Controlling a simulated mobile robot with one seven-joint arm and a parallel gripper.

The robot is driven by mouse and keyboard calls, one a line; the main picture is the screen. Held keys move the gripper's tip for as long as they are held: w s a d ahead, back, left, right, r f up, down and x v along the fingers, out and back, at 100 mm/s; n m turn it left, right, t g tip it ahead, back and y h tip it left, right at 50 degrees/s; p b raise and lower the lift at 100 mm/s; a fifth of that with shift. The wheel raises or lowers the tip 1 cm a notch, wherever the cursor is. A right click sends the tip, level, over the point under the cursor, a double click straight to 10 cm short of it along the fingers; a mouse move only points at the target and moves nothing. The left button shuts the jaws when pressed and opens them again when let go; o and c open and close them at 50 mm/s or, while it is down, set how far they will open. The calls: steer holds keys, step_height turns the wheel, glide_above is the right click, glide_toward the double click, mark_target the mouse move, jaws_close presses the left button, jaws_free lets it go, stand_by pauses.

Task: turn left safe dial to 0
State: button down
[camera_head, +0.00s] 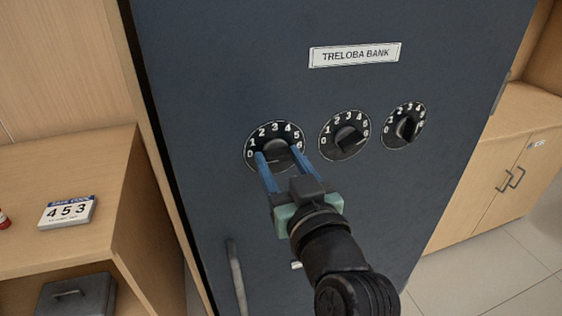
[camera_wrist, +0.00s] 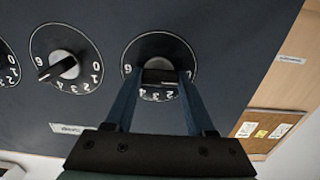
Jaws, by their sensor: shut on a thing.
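The left safe dial (camera_head: 251,141) is a round black dial with white digits on the dark safe door. My gripper (camera_head: 277,153) is shut on its central knob, with one blue finger on each side. The dial's digits run from 0 at the left over the top to the right. In the wrist view the same dial (camera_wrist: 160,42) appears turned over, with its knob (camera_wrist: 159,77) between the fingertips (camera_wrist: 158,73). The fingers hide parts of the dial, and I cannot tell which digit the knob points to.
A middle dial (camera_head: 345,135) and a right dial (camera_head: 404,125) sit to the right, below the nameplate (camera_head: 355,55). A door handle (camera_head: 236,275) is below left. A cabinet (camera_head: 505,180) is at right.

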steer(key=shift+c, duration=1.2)
jaws_free()
steer(key=v, duration=1.3)
steer(key=a+r+m+t+h+p, duration=0.1)
steer(key=r+p, duration=0.7)
steer(key=r, duration=1)
steer(key=s+a+r+m+t+h+p, duration=0.1)
steer(key=r+t+p, duration=0.4)
steer(key=r, duration=1.3)
steer(key=s+a+r+m+t+h+p, duration=0.1)
steer(key=r+t+h+p, duration=0.2)
steer(key=r+p, duration=0.8)
step_height(320, 180, up, 8)
steer(key=shift+s+a+r+m+t+h+p, duration=0.15)
steer(key=shift+a+m+t+h+p, duration=0.2)
steer(key=shift+t, duration=0.25)
